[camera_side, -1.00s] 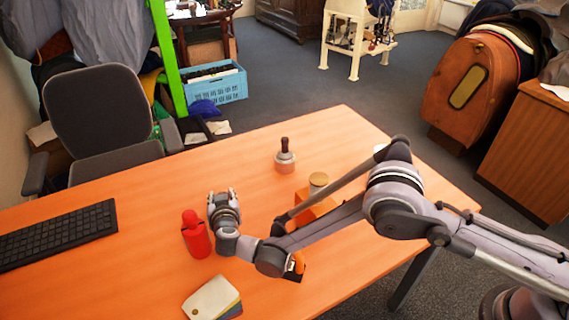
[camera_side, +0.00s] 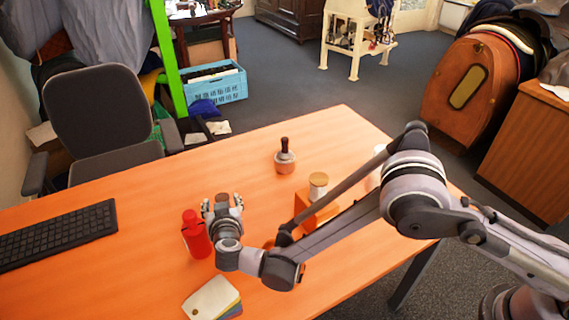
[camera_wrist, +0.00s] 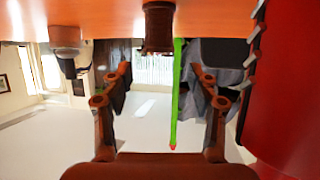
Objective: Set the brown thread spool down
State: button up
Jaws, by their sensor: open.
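The brown thread spool (camera_side: 222,197) stands on the orange desk, just beyond my gripper (camera_side: 222,206) in the side view. Its lower part is hidden there by the gripper. In the wrist view, which is upside down, the spool (camera_wrist: 158,28) rests upright on the desk at the top middle. My gripper (camera_wrist: 160,80) is open, its fingers spread wide with nothing between them. The spool lies ahead of the fingertips and looks clear of them.
A red bottle (camera_side: 195,236) stands close to the left of my gripper; it fills the wrist view's right edge (camera_wrist: 293,95). A dark-handled tool (camera_side: 285,158) stands farther back. An orange block (camera_side: 318,208) with a tan-lidded jar (camera_side: 318,184) is right. A keyboard (camera_side: 58,235) lies left.

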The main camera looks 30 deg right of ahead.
jog(key=d+r+g, duration=0.3)
jog(key=d+r, duration=0.9)
jog(key=r, duration=0.2)
jog(key=s+d+r+n+g, duration=0.1)
jog(key=s+d+r, duration=0.15)
jog(key=d, duration=0.25)
jog(key=s+d+r, duration=0.2)
jog(key=s+d, duration=0.2)
jog(key=d, duration=0.2)
jog(key=s+d+g+y, duration=0.1)
jog(key=s+d, duration=0.4)
jog(key=s, duration=0.5)
jog(key=s+d+n+g+y, duration=0.1)
jog(key=s+d+y, duration=0.1)
jog(key=s+d, duration=0.4)
jog(key=s+f, duration=0.1)
jog(key=s, duration=0.4)
jog(key=shift+s+d+n, duration=0.15)
jog(key=shift+s+n, duration=0.05)
jog(key=shift+n, duration=0.1)
